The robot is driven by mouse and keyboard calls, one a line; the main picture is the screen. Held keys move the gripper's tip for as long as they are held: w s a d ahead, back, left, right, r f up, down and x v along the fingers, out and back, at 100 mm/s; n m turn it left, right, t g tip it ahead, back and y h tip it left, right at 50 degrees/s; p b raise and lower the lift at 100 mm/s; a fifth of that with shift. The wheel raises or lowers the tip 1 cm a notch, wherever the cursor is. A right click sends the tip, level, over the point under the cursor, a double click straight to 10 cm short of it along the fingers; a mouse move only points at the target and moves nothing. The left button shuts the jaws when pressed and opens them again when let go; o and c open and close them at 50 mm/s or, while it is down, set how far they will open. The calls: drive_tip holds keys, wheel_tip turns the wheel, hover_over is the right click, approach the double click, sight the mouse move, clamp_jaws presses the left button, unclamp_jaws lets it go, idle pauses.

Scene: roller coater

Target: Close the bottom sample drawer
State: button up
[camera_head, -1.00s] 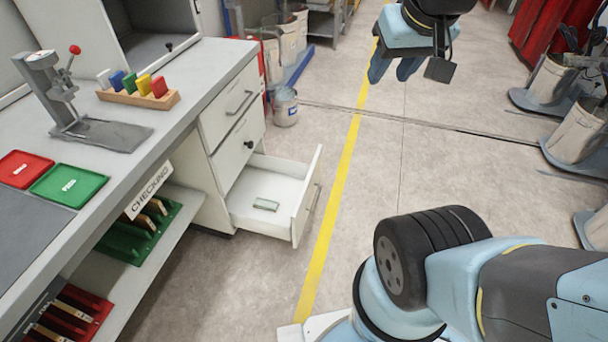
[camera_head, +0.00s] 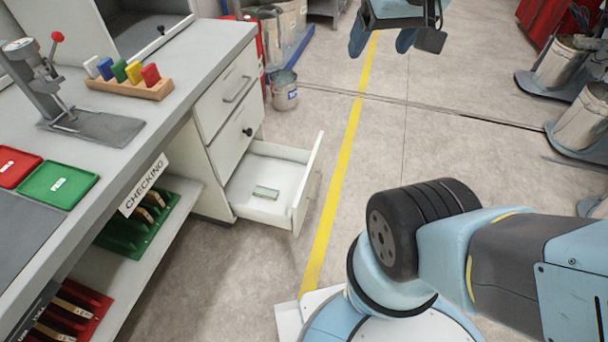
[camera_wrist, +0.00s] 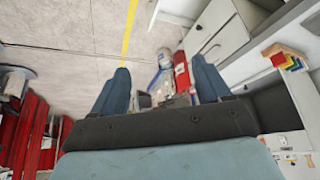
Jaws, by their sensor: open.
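The bottom sample drawer (camera_head: 300,191) of the white bench cabinet is pulled out in the head view. A small pale green glassy block (camera_head: 266,193) lies inside it. My gripper (camera_head: 382,48) is at the top of the head view, beyond the drawer and to its right, well apart from it. In the wrist view my gripper (camera_wrist: 161,84) shows two blue fingers spread apart with nothing between them. The drawer cannot be made out clearly in the wrist view.
Closed drawers (camera_head: 236,92) sit above the open one. A metal bucket (camera_head: 285,92) stands on the floor behind it. The floor around the yellow line (camera_head: 345,165) is clear. Bins on stands (camera_head: 583,112) are at the right.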

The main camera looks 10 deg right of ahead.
drive_tip(key=shift+o, duration=1)
